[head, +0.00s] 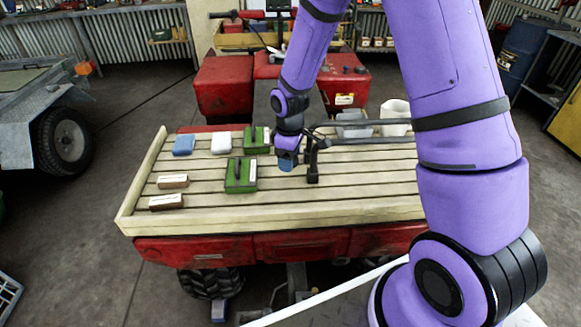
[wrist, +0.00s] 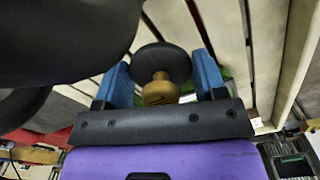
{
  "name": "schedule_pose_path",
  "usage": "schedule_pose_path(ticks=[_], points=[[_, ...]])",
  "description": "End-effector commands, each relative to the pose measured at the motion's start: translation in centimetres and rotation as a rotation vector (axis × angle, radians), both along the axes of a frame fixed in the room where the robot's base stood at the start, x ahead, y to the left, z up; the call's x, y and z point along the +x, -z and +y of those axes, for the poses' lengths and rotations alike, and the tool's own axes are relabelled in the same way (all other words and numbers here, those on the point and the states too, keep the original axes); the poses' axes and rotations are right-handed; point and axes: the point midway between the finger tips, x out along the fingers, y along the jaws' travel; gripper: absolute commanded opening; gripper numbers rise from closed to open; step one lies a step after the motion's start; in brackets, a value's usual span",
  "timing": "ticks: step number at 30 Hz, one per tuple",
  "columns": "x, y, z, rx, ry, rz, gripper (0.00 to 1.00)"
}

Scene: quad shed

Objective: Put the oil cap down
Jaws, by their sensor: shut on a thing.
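The oil cap (wrist: 160,68) shows in the wrist view as a round black disc with a tan stem (wrist: 159,91). It sits between the two blue fingers of my gripper (wrist: 163,75), which is shut on it. In the head view my gripper (head: 287,162) is over the middle of the slatted wooden deck (head: 285,197), close beside a black upright bracket. I cannot make out the cap in the head view. Whether the cap touches the slats cannot be told.
Green boxes (head: 240,176), brown boxes (head: 173,181), a blue block (head: 184,146) and a white block (head: 221,144) lie on the left. The black bracket (head: 313,165) stands right of my gripper. A white tub (head: 395,117) is behind. The front slats are clear.

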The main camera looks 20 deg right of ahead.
Motion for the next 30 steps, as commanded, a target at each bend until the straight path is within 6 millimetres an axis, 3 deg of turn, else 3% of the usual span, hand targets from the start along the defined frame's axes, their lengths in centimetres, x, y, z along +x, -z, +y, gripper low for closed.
schedule_pose_path(ticks=[5, 13, 25, 26, 28, 30], points=[[0.0, 1.1, 0.0, 0.0, 0.0, 0.0, 0.42], [0.0, 4.4, 0.0, 0.0, 0.0, 0.0, 0.42], [0.0, 4.8, 0.0, 0.0, 0.0, 0.0, 0.42], [0.0, 4.8, 0.0, -0.001, 0.0, -0.001, 0.71], [0.0, 4.8, 0.0, -0.001, 0.0, -0.001, 0.88], [0.0, 4.7, 0.0, -0.001, 0.0, -0.001, 0.9]])
